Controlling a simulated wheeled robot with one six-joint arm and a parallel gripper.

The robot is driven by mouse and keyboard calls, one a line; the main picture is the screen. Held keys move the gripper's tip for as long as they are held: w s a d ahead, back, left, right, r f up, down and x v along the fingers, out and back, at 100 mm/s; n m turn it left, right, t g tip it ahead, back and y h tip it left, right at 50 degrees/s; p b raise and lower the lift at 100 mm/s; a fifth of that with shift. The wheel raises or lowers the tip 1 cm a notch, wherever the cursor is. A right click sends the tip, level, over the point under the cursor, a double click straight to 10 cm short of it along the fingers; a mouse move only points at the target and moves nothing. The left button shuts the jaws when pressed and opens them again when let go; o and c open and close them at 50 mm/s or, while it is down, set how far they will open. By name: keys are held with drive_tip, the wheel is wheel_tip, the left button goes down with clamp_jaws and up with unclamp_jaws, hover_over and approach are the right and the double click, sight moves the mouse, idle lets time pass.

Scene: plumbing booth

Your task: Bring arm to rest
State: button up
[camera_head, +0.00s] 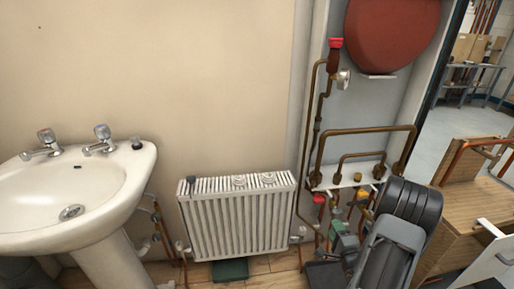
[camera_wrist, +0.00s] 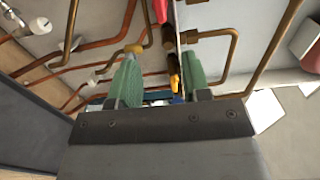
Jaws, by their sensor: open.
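My gripper (camera_wrist: 162,82) shows in the wrist view with its two green fingers spread apart. Copper pipes and a small yellow valve part (camera_wrist: 175,82) show beyond and between the fingers; I see nothing held. In the head view my dark grey arm (camera_head: 405,215) is at the lower right, in front of the pipework panel. The green gripper (camera_head: 345,240) is small there, close to the lower pipes and valves; whether it touches them I cannot tell.
A white radiator (camera_head: 237,220) stands left of the pipes, and a white sink (camera_head: 75,195) further left. A red vessel (camera_head: 392,32) hangs above the copper pipes (camera_head: 365,130). A wooden bench (camera_head: 465,180) is at the right. Open floor (camera_head: 450,125) lies behind it.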

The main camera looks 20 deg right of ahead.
drive_tip(key=w+a+r+n+g+p, duration=0.25)
drive_tip(key=r+n+p, duration=0.2)
drive_tip(key=r, duration=0.45)
drive_tip(key=w+a+r+n+g+p, duration=0.1)
drive_tip(key=a+r+n+g+p, duration=0.25)
drive_tip(key=r+p, duration=0.35)
drive_tip(key=w+a+r+n+g+p, duration=0.25)
drive_tip(key=r+p, duration=0.25)
drive_tip(key=r, duration=0.5)
drive_tip(key=s+a+r+n+g+y+p, duration=0.2)
drive_tip(key=s+a+r+n+g+p, duration=0.3)
drive_tip(key=s+a+r+n+p, duration=0.4)
drive_tip(key=s+a+r+p, duration=0.1)
drive_tip(key=s+a+r, duration=0.6)
drive_tip(key=a+r, duration=0.1)
drive_tip(key=shift+r+g+y+p, duration=0.35)
drive_tip(key=shift+y, duration=0.05)
